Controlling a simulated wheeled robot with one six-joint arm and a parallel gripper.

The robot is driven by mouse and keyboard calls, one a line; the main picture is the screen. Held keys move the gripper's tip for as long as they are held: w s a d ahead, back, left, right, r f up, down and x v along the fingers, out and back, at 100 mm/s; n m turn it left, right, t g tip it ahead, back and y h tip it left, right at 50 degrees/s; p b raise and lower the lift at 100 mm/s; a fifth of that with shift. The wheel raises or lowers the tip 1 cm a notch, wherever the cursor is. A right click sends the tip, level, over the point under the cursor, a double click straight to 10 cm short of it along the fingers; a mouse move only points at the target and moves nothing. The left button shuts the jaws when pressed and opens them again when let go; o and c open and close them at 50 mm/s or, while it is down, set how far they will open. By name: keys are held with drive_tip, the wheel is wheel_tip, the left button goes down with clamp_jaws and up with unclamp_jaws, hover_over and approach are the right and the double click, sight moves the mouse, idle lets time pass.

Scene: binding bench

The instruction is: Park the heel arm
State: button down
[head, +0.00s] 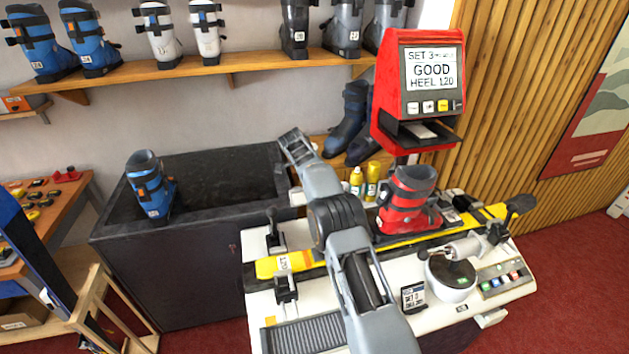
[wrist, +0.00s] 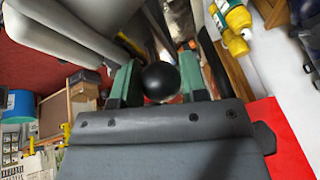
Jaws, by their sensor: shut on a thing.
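My gripper (wrist: 158,82) shows in the wrist view with its green finger pads closed on the two sides of a black ball knob (wrist: 160,82). The shaft under the knob is hidden, so I cannot tell how the heel arm stands. A red boot (head: 408,200) stands upright on the yellow ski (head: 402,238), which lies across the white bench (head: 350,325). The red display unit (head: 432,72) reads GOOD and HEEL 120.
A dark bin (head: 215,165) with a blue boot (head: 150,185) on its edge stands left of the bench. Yellow bottles (head: 372,178) stand behind the ski.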

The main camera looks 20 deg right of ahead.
drive_tip(key=c, duration=0.9)
unclamp_jaws()
drive_tip(key=shift+d, duration=0.25)
drive_tip(key=shift+o, duration=1.1)
drive_tip(key=shift+a, duration=0.15)
drive_tip(key=v, duration=0.7)
drive_tip(key=shift+a+r, duration=0.2)
drive_tip(key=shift+a, duration=0.05)
